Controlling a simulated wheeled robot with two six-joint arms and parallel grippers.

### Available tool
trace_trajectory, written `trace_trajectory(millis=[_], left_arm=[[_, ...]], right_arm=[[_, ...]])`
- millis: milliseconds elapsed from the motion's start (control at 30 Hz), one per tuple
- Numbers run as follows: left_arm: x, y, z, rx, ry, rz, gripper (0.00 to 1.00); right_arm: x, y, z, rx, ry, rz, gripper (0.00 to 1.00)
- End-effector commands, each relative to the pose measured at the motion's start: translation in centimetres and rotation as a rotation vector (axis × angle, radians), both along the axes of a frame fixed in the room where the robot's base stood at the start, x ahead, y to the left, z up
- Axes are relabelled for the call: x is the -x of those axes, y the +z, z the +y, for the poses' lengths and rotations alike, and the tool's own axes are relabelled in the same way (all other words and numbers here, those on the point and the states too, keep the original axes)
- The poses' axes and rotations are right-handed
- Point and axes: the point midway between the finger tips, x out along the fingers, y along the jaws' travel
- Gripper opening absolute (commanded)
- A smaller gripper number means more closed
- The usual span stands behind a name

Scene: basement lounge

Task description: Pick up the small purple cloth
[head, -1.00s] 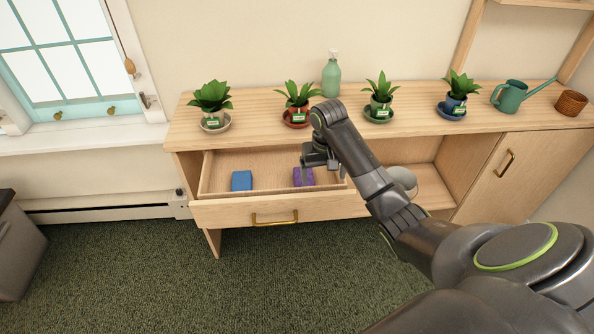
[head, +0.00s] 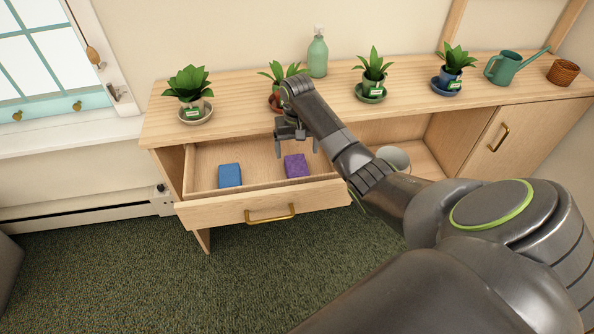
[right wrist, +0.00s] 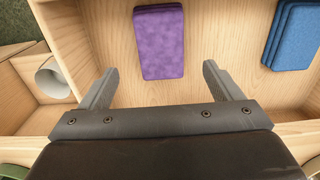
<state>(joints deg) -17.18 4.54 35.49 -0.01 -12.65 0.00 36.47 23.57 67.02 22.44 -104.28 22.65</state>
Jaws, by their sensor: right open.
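The small purple cloth (head: 297,165) lies folded flat in the open drawer (head: 262,202), right of the blue cloth stack. In the right wrist view the purple cloth (right wrist: 159,42) sits just beyond the fingertips, roughly between them. My right gripper (head: 296,150) is open and empty, pointing down over the drawer above and close behind the cloth. Its two spread fingers show in the right wrist view (right wrist: 160,82). The gap between fingers and cloth is hard to judge. My left gripper is not in view.
A folded blue cloth stack (head: 230,175) lies in the drawer's left part. Several potted plants stand on the cabinet top (head: 235,92), with a green bottle (head: 317,53) and a teal watering can (head: 506,68). A white round container (head: 394,157) sits in the open shelf right of the drawer.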

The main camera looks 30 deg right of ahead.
Motion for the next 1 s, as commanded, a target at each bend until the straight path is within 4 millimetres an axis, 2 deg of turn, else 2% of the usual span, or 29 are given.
trace_trajectory(millis=[33,133,267,567,867,1000], left_arm=[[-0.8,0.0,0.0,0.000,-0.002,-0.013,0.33],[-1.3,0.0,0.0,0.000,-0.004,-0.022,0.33],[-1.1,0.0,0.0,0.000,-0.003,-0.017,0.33],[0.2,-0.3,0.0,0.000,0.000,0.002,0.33],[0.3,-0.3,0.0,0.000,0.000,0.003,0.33],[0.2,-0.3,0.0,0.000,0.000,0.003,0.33]], right_arm=[[0.0,-0.8,0.0,0.000,-0.001,0.001,0.85],[0.0,-1.5,0.0,0.000,-0.001,-0.001,0.85],[0.1,-2.3,0.1,0.001,-0.001,0.001,0.85],[0.5,-6.5,0.4,0.001,0.000,0.001,0.85],[0.5,-7.0,0.3,0.002,0.000,-0.001,0.85],[0.5,-6.9,0.3,0.002,0.000,-0.001,0.68]])
